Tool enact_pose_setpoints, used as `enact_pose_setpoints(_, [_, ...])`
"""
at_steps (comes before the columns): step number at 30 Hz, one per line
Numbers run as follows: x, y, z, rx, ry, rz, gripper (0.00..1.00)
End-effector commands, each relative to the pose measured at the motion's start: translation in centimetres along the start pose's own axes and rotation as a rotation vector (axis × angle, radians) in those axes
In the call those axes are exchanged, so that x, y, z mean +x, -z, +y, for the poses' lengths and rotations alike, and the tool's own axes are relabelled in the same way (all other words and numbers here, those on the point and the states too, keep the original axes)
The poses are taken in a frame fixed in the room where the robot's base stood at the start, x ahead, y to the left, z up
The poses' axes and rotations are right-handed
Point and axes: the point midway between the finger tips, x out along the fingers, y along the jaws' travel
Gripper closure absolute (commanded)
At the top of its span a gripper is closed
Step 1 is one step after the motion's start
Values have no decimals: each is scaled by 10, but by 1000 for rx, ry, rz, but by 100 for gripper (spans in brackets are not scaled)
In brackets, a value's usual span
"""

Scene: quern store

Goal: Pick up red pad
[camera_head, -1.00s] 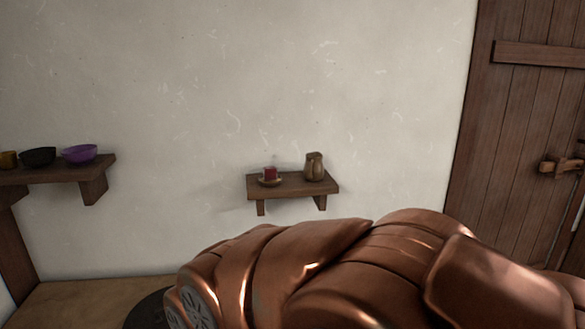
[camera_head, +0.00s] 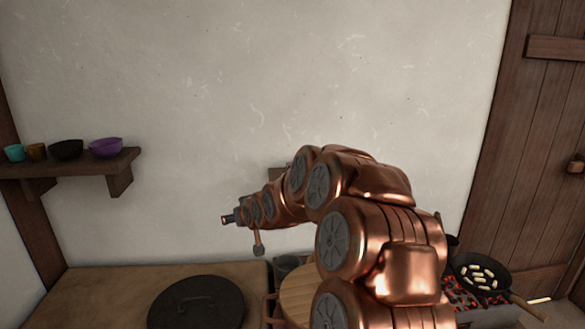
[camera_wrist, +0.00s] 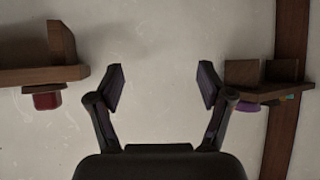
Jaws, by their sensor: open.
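In the wrist view, a small red item (camera_wrist: 47,101) shows at the left, against a wooden wall shelf (camera_wrist: 30,75). The view is upside down, so the item hangs below the shelf in the picture. I cannot tell whether it is a pad. A thin brown dish seems to lie between it and the shelf. My gripper (camera_wrist: 161,83) is open and empty, its two dark fingers spread wide before the bare wall. The red item lies left of the left finger, apart from it. In the head view, my arm hides it and nearly all of its shelf (camera_head: 278,173).
A left wall shelf (camera_head: 70,169) holds a purple bowl (camera_head: 106,148), a black bowl (camera_head: 66,150) and small cups. The upper wall is clear.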

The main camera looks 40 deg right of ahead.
Motion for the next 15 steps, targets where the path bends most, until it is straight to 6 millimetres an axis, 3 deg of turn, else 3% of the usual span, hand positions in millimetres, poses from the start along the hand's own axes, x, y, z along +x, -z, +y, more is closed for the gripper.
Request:
enact_pose_setpoints(3, [21,33,57,36,-60,151,21])
enact_pose_setpoints(9, [32,72,148,61,-165,389,21])
enact_pose_setpoints(12, [30,81,183,63,-209,474,21])
enact_pose_setpoints(15, [26,86,206,63,-238,530,21])
